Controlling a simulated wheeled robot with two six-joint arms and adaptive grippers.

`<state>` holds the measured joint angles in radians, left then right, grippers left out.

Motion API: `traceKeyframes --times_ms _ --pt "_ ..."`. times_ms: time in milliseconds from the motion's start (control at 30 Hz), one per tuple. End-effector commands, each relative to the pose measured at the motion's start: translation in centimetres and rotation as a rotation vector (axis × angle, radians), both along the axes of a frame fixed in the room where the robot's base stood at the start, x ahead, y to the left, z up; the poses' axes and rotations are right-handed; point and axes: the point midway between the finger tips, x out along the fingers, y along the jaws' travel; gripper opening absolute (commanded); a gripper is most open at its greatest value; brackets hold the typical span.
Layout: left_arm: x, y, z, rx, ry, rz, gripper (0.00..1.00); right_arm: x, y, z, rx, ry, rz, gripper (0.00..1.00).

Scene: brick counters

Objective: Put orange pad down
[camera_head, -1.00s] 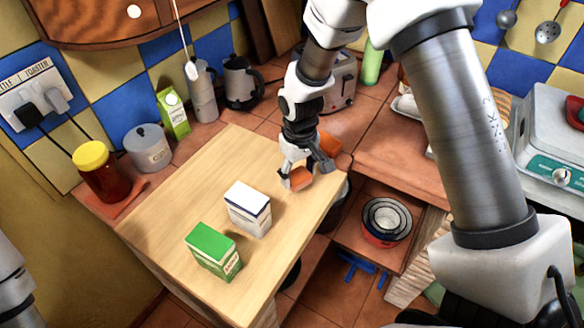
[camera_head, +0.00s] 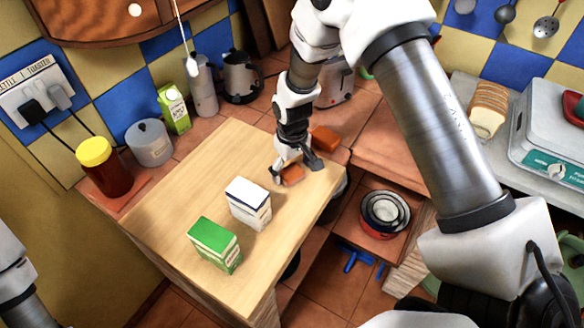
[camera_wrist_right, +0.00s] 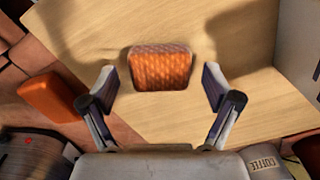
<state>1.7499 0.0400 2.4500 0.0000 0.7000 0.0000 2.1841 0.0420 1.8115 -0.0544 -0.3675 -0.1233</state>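An orange pad (camera_head: 291,175) with a textured top lies on the light wooden board (camera_head: 170,205) near its right edge. It also shows in the right wrist view (camera_wrist_right: 160,67), flat on the wood. My right gripper (camera_head: 296,173) is open, with its fingers apart on either side of the pad. In the right wrist view, gaps show between the pad and both fingertips (camera_wrist_right: 160,90). A second orange pad (camera_head: 325,138) lies behind the gripper on the tiled counter; it also shows in the wrist view (camera_wrist_right: 52,97). My left gripper is out of view.
A white carton (camera_head: 248,204) and a green carton (camera_head: 214,245) stand on the board left of the gripper. A toaster (camera_head: 335,86) stands behind it. Nested pots (camera_head: 385,213) sit lower right. The board's back left part is clear.

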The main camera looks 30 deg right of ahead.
Motion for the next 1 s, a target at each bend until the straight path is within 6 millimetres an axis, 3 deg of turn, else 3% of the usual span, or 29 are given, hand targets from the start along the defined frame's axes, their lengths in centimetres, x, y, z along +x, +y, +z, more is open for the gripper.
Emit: traceKeyframes --times_ms 267,700,833,1000 --pt "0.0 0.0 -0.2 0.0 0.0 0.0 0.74 0.1 0.0 1.0 0.0 -0.003 0.0 0.89" --pt "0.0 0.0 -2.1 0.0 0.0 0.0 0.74 0.0 0.0 11.0 0.001 -0.004 0.0 0.89" --pt "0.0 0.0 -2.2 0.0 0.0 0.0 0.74 0.0 0.0 12.2 0.0 -0.001 0.0 0.89" --pt "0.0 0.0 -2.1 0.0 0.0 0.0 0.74 -0.1 -0.1 12.4 0.0 0.001 0.0 0.89"
